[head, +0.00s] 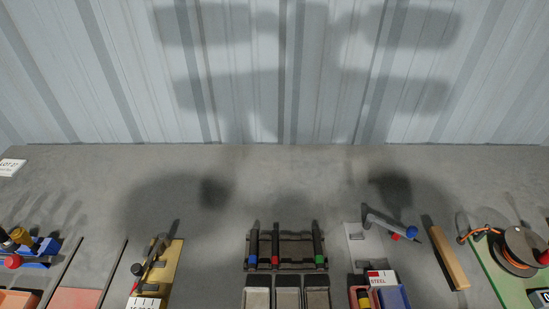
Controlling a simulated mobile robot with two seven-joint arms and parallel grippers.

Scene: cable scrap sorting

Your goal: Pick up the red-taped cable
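The red-taped cable (275,241) is a short dark piece with a red band at its near end. It lies lengthwise in a dark rack (294,250) near the bottom middle of the head view, left of the rack's centre. A blue-taped cable (253,245) lies just to its left. A green-taped cable (318,245) lies at the rack's right side. Neither of my grippers shows in the head view; only blurred shadows fall on the bench and wall.
Three open bins (287,280) stand in front of the rack. At right are a lever tool (388,222), a wooden bar (446,255) and a cable reel (518,248). A brass-coloured plate (172,262) with a tool lies at left. The bench (290,175) behind is clear up to the corrugated wall.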

